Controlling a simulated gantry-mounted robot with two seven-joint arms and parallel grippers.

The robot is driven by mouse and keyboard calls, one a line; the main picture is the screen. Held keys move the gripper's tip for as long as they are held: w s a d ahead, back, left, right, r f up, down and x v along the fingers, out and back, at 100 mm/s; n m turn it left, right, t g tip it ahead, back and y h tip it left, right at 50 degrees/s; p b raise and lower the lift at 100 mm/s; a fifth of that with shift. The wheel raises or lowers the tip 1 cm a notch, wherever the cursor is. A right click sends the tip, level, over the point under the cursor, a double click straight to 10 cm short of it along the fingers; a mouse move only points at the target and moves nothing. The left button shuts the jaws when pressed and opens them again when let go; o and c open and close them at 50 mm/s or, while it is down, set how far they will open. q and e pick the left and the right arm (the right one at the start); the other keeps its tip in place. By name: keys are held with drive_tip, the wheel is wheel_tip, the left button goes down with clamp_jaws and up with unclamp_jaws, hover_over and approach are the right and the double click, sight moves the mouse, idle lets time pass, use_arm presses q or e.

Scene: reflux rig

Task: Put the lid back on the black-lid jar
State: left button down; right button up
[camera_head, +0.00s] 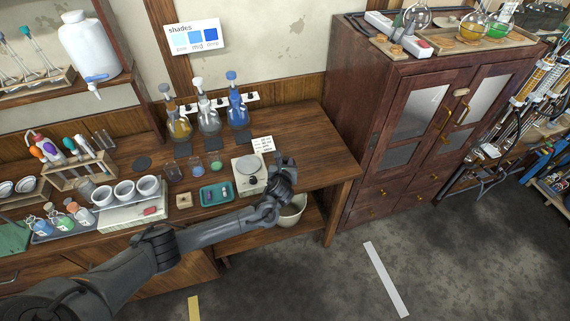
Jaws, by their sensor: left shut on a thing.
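My left gripper (284,163) is above the right part of the wooden bench, just right of the white plate device. It is shut on a small dark thing, which is mostly hidden by the fingers; I cannot tell whether it is the lid. Several small jars stand left of the device: one with dark contents (173,172), one bluish (198,170) and one green (215,166). I cannot tell which is the black-lid jar. My right gripper is out of view.
The white plate device (249,175) and a teal tray (203,196) with small items stand near the bench front. Three stoppered flasks (208,122) stand at the back. White crucibles (126,190) stand at left. The bench's right end (325,160) is clear; a tall cabinet (355,110) stands beyond.

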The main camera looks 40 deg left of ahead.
use_arm(q)
drive_tip(key=shift+f, duration=0.1)
drive_tip(key=shift+f, duration=0.1)
drive_tip(key=shift+f, duration=0.5)
drive_tip(key=c, duration=0.9)
unclamp_jaws()
